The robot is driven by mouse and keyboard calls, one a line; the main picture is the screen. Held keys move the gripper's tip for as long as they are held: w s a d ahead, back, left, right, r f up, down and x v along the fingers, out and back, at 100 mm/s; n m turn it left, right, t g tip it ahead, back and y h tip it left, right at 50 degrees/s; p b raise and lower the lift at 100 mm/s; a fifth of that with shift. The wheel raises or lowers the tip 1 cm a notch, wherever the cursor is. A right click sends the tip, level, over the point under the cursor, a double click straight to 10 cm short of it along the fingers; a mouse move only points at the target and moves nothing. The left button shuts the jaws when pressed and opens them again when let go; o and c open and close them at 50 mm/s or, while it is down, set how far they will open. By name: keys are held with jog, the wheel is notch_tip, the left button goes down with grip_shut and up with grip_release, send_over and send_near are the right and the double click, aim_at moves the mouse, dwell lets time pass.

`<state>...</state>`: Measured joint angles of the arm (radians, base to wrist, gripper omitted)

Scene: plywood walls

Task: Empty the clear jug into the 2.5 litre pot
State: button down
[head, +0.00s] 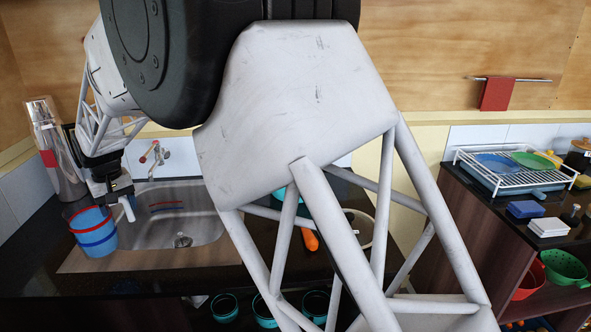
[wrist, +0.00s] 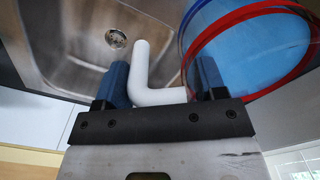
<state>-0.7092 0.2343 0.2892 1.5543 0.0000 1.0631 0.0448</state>
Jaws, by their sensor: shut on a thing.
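The jug (head: 93,235) is at the left edge of the sink, upright, see-through blue with a red rim and a darker blue band. I cannot tell whether its base touches the counter. In the wrist view the jug (wrist: 255,50) fills the upper right, and its white bent handle (wrist: 150,80) lies between the two blue fingers. My gripper (wrist: 163,84) is shut on that handle; in the head view my gripper (head: 122,196) is beside the jug's right side. Which vessel is the 2.5 litre pot I cannot tell; several teal pots (head: 224,306) stand low under the counter, partly hidden.
The steel sink (head: 215,228) is right of the jug, with a tap (head: 160,152) behind. A tall steel vessel (head: 62,165) stands at the left wall. My arm covers the middle. A dish rack (head: 515,178) stands on the right counter, with colanders (head: 566,267) below.

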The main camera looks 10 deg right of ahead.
jog(key=shift+s+a+r, duration=0.15)
jog(key=shift+s+r, duration=0.05)
jog(key=shift+r, duration=0.05)
jog(key=shift+w+d, duration=0.95)
jog(key=shift+w, duration=0.15)
jog(key=w+d+r+m, duration=0.1)
jog(key=w+d+m, duration=0.4)
jog(key=w+d, duration=0.75)
jog(key=w+d+r+m, duration=0.1)
jog(key=w+d+m, duration=0.4)
jog(key=w+d, duration=0.75)
jog(key=w+d+m, duration=0.2)
jog(key=d+m, duration=0.3)
jog(key=d, duration=1.5)
jog(key=w+d+m, duration=0.2)
jog(key=d+m, duration=0.4)
jog(key=d, duration=1.4)
jog(key=shift+d, duration=0.3)
jog(key=shift+a+r, duration=0.1)
